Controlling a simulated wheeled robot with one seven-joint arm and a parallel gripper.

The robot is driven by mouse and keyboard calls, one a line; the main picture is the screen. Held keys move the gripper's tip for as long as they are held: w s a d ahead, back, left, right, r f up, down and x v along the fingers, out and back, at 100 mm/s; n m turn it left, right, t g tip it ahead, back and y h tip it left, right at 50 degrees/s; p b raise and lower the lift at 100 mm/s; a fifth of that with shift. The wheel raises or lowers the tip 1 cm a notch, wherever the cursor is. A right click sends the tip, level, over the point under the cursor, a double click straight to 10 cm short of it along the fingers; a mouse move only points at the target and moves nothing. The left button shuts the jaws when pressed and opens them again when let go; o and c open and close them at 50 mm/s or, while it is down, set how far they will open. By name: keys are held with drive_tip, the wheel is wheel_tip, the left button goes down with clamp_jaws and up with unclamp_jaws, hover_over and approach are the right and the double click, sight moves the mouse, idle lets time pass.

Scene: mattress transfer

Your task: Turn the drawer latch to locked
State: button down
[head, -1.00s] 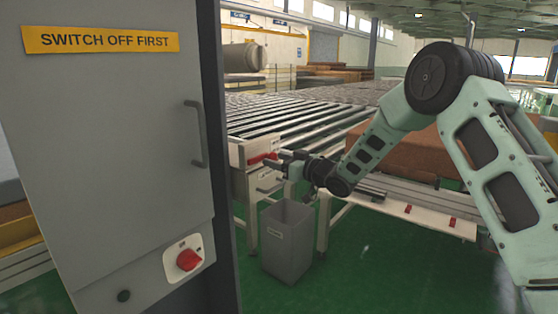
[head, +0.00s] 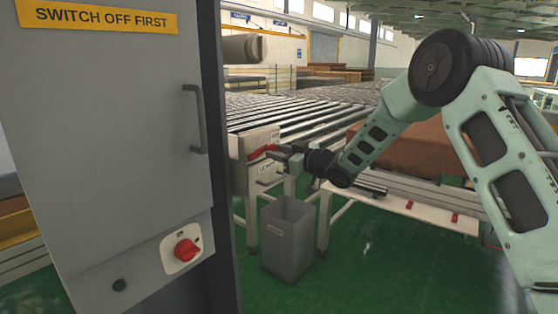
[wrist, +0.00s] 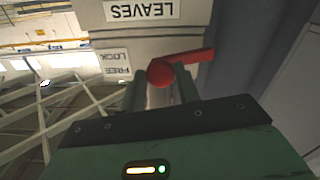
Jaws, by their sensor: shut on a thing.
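In the wrist view the latch (wrist: 188,60) has a round hub and a lever pointing right. My gripper (head: 278,156) is at the latch. In the wrist view its two fingers (wrist: 162,82) are shut on the latch near the hub. Upside-down FREE and LOCK labels (wrist: 115,69) are left of the hub. The drawer (head: 243,178) front is partly hidden by my gripper.
A grey bin (head: 288,238) stands on the green floor below. A tall grey cabinet (head: 110,120) with a handle and a red rotary switch (head: 186,249) fills the left. A brown mattress (head: 410,152) lies behind my arm.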

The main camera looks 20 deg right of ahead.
drive_tip(key=n+b, duration=1.5)
drive_tip(key=b, duration=0.3)
drive_tip(key=shift+d+f+n, duration=0.1)
drive_tip(key=shift+n, duration=0.2)
drive_tip(key=c, duration=1)
unclamp_jaws()
drive_tip(key=shift+c, duration=0.2)
drive_tip(key=v, duration=1.7)
drive_tip(key=shift+s+d, duration=0.1)
